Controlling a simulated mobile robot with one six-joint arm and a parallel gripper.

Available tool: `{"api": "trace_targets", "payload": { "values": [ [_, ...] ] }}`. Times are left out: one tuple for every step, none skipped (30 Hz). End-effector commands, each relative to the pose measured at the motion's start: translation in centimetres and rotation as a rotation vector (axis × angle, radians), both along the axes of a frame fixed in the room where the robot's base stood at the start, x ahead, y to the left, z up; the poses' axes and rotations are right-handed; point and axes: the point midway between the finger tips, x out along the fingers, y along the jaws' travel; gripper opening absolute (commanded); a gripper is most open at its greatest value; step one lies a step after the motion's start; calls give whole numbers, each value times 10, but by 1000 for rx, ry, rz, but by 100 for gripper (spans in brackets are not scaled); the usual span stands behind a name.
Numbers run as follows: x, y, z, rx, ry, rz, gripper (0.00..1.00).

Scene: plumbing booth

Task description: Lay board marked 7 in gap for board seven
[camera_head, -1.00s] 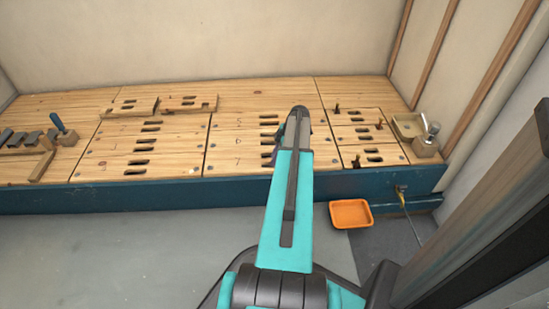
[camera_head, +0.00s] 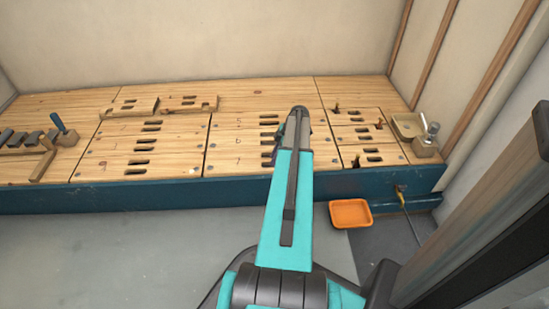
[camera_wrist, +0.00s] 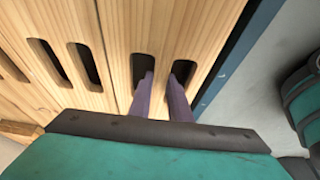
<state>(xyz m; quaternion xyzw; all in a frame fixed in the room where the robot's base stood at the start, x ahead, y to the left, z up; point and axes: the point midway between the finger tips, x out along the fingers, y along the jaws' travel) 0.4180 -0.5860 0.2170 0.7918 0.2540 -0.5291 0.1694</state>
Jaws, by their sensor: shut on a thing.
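The board marked 7 (camera_head: 228,164) lies at the front of the bench's middle section in the head view, below the rows marked 5 and 6. In the wrist view a slotted board (camera_wrist: 202,40) lies along the blue front edge. The two purple fingers of my gripper (camera_wrist: 161,95) reach into its two slots and are shut on the strip between them. In the head view my arm hides the fingertips and the board's right end. The board looks flat and about level with its neighbour. I cannot tell whether it is fully seated.
Another slotted board (camera_wrist: 65,20) lies beside it across a thin seam. Pipe fittings stand up from the right section (camera_head: 382,125). A wooden holder (camera_head: 424,147) stands at the right end. Two loose boards (camera_head: 135,105) lie at the back left. An orange tray (camera_head: 350,213) is on the floor.

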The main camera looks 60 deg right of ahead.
Motion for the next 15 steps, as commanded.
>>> {"api": "trace_targets", "payload": {
  "values": [
    [0,0,1,0,-1,0,0],
    [0,0,0,0,-1,0,0],
    [0,0,0,0,-1,0,0],
    [0,0,0,0,-1,0,0],
    [0,0,-1,0,-1,0,0],
    [0,0,-1,0,-1,0,0],
    [1,0,-1,0,-1,0,0],
    [1,0,-2,0,-1,0,0],
    [1,0,-2,0,-1,0,0],
    [1,0,-3,0,-1,0,0],
    [1,0,-2,0,-1,0,22],
    [0,0,-2,0,-1,0,29],
    [1,0,-2,0,-1,0,34],
    [0,0,-2,0,-1,0,39],
    [0,0,-3,0,-1,0,39]
  ]
}}
